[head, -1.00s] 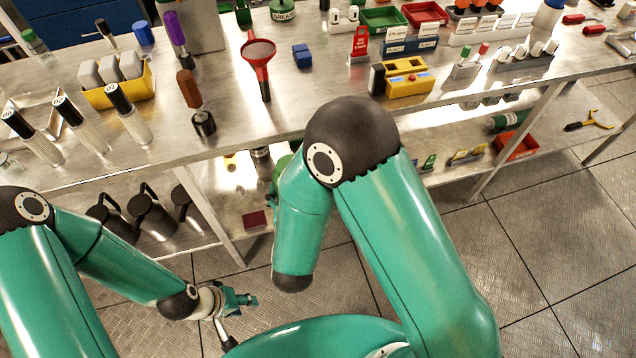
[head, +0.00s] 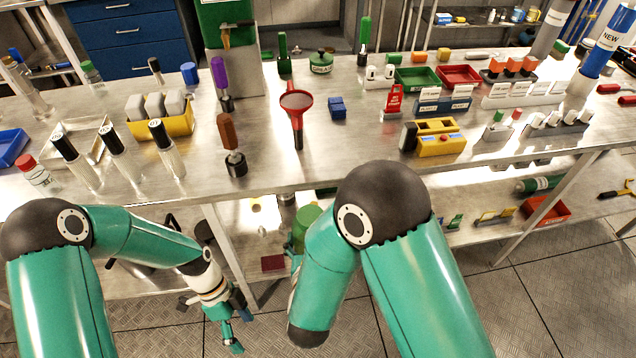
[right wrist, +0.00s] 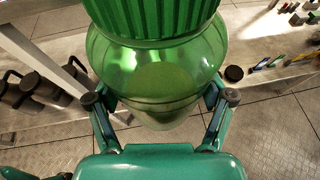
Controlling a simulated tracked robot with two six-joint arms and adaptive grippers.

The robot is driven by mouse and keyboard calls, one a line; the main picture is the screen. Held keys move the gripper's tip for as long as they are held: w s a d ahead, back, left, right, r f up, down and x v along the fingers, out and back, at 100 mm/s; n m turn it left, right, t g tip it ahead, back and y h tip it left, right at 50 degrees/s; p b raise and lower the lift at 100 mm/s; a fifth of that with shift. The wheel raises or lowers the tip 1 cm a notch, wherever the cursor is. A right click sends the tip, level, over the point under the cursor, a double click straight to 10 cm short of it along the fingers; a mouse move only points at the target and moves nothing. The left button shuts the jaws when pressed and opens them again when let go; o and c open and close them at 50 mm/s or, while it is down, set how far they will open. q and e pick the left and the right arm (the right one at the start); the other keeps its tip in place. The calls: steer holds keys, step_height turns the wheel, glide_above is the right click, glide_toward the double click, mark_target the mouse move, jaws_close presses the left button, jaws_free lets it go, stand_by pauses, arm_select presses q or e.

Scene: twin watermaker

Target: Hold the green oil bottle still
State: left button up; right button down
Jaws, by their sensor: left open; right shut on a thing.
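The green oil bottle (right wrist: 160,75) fills the upper middle of the right wrist view, translucent with a ribbed darker green cap. My right gripper (right wrist: 161,100) has one finger on each side of it and is shut on it. In the head view, a green cylinder that looks like this bottle (head: 306,222) shows by the lower shelf, partly hidden by my right arm, which also hides the right gripper. My left gripper (head: 232,328) hangs open and empty over the floor in front of the bench, left of the bottle and apart from it.
The steel bench top (head: 330,140) carries a red funnel (head: 297,105), a yellow bin (head: 165,125) and a yellow device (head: 438,138). A bench leg (head: 232,255) stands near my left gripper. Dark jugs (right wrist: 40,88) stand on the lower shelf. The floor at right is clear.

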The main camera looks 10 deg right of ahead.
arm_select(q)
steer(key=w+d+r+m+t+y, duration=0.1)
steer(key=w+d+r+m+y, duration=0.25)
steer(key=w+r+m, duration=1.1)
steer(key=d+r+t, duration=0.1)
steer(key=d+r, duration=0.4)
steer(key=d+r+m+t, duration=0.1)
steer(key=d+r, duration=0.4)
steer(key=r, duration=0.1)
steer(key=d+r+t, duration=0.2)
steer(key=d+r, duration=0.3)
steer(key=r, duration=0.1)
steer(key=shift+s+r, duration=0.2)
steer(key=shift+s+d+r+m, duration=0.1)
steer(key=shift+s+d+m, duration=0.15)
steer(key=shift+d, duration=0.1)
steer(key=shift+d+f, duration=0.1)
steer(key=shift+f, duration=3.9)
